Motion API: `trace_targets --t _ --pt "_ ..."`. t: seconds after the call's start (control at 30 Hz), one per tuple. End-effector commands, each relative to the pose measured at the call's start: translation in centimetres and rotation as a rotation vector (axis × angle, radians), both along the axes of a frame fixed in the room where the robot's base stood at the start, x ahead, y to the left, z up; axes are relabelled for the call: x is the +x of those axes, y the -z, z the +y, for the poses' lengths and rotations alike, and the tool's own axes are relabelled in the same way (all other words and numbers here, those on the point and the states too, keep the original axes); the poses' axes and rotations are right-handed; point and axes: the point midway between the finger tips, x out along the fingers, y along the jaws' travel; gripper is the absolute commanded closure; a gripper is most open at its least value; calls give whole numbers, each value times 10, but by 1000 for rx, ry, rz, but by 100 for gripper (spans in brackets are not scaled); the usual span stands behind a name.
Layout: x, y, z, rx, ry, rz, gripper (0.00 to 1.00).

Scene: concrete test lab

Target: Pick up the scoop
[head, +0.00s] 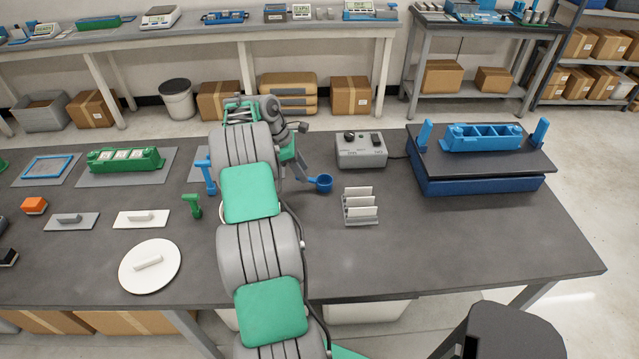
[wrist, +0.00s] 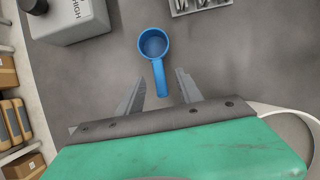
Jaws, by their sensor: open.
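The blue scoop (head: 322,182) lies on the dark grey table, just right of the end of my arm in the head view. In the wrist view the scoop (wrist: 154,45) shows its round bowl at the top and its handle pointing down toward my gripper. My gripper (wrist: 161,83) is open, with one finger on each side of the handle's end. I cannot tell how high the fingers are above the table. In the head view my arm hides most of my gripper (head: 291,168).
A grey control box (head: 361,152) stands behind and right of the scoop. A rack with white plates (head: 361,206) stands to its right. A blue upright tool (head: 206,172) and a green piece (head: 192,206) are left of my arm. The table's front right is clear.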

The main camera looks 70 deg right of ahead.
Motion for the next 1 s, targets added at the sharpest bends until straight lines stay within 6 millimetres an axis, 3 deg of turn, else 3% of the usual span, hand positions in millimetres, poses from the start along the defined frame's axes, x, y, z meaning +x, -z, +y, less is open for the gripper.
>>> trace_targets --t 0.23,0.5,1.0 --pt "-12 39 -8 2 1 1 57" --pt "-13 46 -9 0 0 -1 57" --pt "-13 46 -9 0 0 -1 97"
